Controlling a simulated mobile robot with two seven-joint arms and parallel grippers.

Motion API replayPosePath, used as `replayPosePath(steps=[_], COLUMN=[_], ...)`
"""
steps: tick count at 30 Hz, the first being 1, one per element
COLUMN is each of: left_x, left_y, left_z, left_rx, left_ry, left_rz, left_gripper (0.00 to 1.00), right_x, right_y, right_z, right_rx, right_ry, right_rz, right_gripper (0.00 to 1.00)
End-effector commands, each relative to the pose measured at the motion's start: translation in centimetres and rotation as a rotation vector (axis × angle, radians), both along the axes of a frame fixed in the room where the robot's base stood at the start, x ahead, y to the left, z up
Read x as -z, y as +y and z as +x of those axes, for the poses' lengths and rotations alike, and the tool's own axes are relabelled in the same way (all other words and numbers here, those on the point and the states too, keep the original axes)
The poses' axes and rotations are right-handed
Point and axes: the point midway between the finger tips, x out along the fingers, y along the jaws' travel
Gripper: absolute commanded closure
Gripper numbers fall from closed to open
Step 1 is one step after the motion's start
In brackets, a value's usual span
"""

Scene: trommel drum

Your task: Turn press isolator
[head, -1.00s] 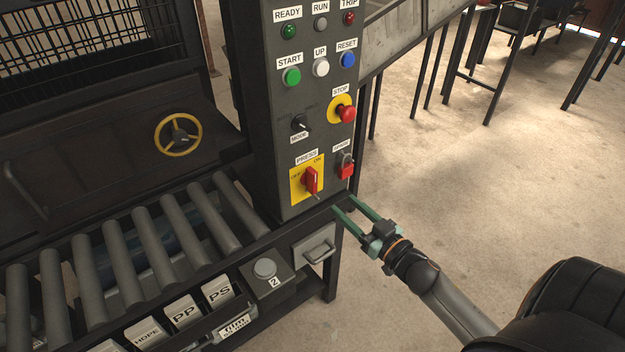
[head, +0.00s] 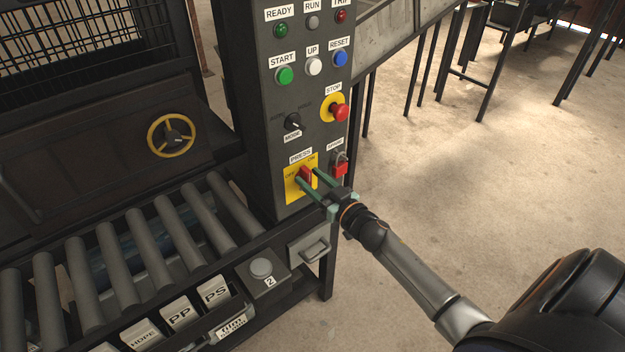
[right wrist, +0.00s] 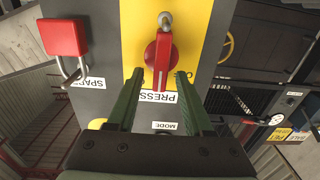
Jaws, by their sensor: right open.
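The press isolator is a red rotary handle (head: 306,174) on a yellow plate (head: 292,190), low on the dark control panel under the PRESS label. In the right wrist view the red handle (right wrist: 159,62) appears upside down, with a grey pin or bolt beyond it. My right gripper (head: 309,176) is open at the isolator, one green finger at each side of the handle in the head view. In the right wrist view the fingertips (right wrist: 160,95) are apart with the handle between and beyond them; I cannot tell whether they touch it. My left gripper is not in view.
A red padlock (head: 339,168) hangs at the SPARE position close right of the isolator. A red STOP button (head: 339,112) and black MODE knob (head: 293,122) sit above. Open floor is at right.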

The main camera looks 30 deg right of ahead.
Motion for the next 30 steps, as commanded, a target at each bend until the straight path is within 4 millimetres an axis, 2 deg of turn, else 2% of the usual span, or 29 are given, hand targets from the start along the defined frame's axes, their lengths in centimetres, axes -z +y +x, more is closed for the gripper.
replayPosePath(steps=[4,17,30], left_x=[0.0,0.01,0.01], left_y=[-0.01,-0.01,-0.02], left_z=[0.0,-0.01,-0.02], left_rx=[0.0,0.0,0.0], left_ry=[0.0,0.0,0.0], left_rz=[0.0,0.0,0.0], left_gripper=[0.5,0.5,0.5], right_x=[0.01,0.0,0.01], right_y=[0.02,0.02,0.04], right_z=[-0.01,-0.04,-0.05], right_rx=[0.0,0.0,-0.001], right_ry=[0.0,0.0,0.0], right_rz=[0.0,0.0,-0.004], right_gripper=[0.51,0.99,1.0])
